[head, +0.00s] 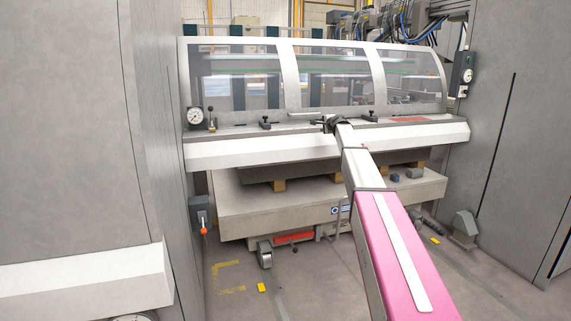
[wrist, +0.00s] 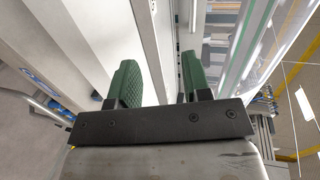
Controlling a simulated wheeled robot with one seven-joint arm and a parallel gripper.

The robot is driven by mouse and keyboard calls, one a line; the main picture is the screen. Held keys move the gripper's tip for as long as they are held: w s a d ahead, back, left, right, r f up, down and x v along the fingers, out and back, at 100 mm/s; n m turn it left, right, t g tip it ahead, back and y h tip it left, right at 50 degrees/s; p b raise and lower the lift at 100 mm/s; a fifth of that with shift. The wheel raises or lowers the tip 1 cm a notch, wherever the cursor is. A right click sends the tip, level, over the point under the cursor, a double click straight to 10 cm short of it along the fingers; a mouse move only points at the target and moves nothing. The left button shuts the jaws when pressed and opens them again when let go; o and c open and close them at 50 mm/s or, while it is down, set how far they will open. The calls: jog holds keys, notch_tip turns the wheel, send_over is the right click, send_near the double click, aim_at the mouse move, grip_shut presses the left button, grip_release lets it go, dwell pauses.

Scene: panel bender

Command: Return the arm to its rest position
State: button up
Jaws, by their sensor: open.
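My arm (head: 390,240) reaches forward from the lower right, with a pink link and a white link. It is stretched out toward the panel bender (head: 240,155). My gripper (head: 330,122) is at the far end, small and dark, in front of the machine's windowed guard. In the wrist view my gripper (wrist: 156,82) shows two green ribbed finger pads set apart, with nothing between them. I cannot tell from the head view whether the gripper touches the machine's ledge.
The windowed guard (head: 333,75) curves above the white front ledge. A lower table (head: 270,205) carries a dark sheet on wooden blocks. Grey cabinet walls (head: 65,120) stand close on the left and right. A dial gauge (head: 195,116) sits at the left. Floor in front is mostly clear.

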jog(key=s+a+f+n+g+h, duration=0.15)
jog(key=s+f+n+g, duration=0.25)
jog(key=s+f, duration=1.2)
jog(key=s+a+f+n+g, duration=0.3)
jog(key=s+f+n+g, duration=0.1)
jog(key=s+f, duration=1.25)
jog(key=s+f+n+g+h, duration=0.1)
jog(key=s+f+n+g, duration=0.1)
jog(key=s, duration=0.9)
jog(key=s+d+f+n+g+h, duration=0.1)
jog(key=s+f, duration=0.3)
jog(key=s, duration=0.6)
jog(key=s+d+f+n+g+h, duration=0.1)
jog(key=s+f+n+g, duration=0.1)
jog(key=s, duration=0.9)
jog(key=shift+s+d+f+n+g, duration=0.25)
jog(key=shift+s+f+n+g, duration=0.15)
jog(key=shift+f+g, duration=0.35)
jog(key=shift+w+h, duration=0.1)
jog(key=shift+h, duration=0.15)
